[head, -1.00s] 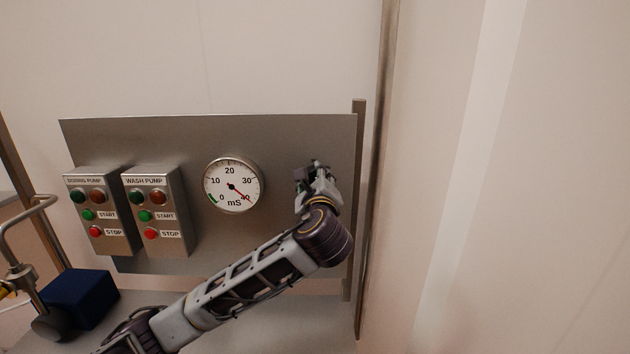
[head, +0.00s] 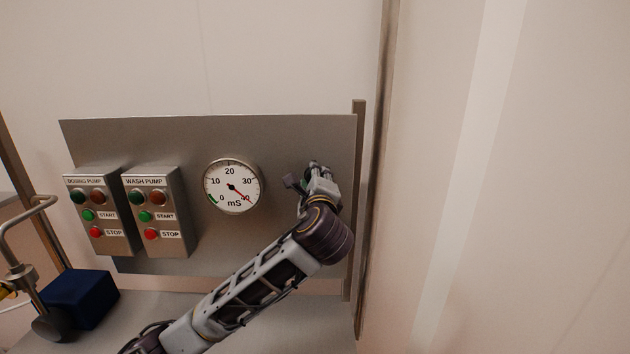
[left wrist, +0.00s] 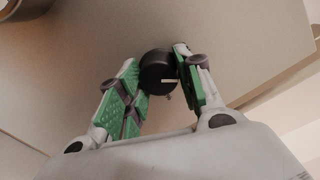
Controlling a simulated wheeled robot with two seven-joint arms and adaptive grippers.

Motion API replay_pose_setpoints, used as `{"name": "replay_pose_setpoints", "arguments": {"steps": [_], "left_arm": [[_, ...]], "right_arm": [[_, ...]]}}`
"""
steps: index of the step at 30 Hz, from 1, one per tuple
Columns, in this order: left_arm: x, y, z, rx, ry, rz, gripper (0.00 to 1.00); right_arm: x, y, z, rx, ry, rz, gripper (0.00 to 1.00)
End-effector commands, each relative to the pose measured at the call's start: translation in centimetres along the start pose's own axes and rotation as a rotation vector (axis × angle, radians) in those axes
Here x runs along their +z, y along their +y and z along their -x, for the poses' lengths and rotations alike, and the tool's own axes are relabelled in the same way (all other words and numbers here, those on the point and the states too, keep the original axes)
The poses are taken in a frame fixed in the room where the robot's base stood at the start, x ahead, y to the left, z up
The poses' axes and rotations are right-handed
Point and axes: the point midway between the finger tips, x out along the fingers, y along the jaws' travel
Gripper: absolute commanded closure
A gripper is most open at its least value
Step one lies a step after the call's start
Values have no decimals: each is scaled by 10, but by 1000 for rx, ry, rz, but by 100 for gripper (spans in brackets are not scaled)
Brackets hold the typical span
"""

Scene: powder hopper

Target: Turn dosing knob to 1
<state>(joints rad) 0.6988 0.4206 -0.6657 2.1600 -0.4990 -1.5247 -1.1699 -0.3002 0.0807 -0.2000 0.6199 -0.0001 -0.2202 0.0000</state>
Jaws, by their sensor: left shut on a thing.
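The black round dosing knob (left wrist: 156,70) is between the green-padded fingers of my left gripper (left wrist: 156,62) in the left wrist view. A short white mark shows on the knob's near side, pointing toward the right finger. My left gripper is shut on the knob. In the head view, my left gripper (head: 304,174) is at the right part of the steel panel (head: 280,140), to the right of the gauge, and the knob is hidden behind it. No scale numbers around the knob are legible. My right gripper is not in view.
A round mS gauge (head: 233,186) sits left of my gripper, its needle near 40. The dosing pump box (head: 101,212) and wash pump box (head: 158,208) stand out from the panel's left side. A vertical post (head: 357,210) stands close on the right.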

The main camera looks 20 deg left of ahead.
Motion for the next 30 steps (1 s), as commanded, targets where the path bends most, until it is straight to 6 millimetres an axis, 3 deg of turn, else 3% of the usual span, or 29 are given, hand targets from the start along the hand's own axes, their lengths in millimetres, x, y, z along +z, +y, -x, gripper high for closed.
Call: {"name": "replay_pose_setpoints", "arguments": {"steps": [18, 30], "left_arm": [[0, 0, 0, 30, 27, 556, 88], [0, 0, 0, 37, 34, 724, 88]], "right_arm": [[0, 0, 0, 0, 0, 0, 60], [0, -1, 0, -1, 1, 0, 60]]}}
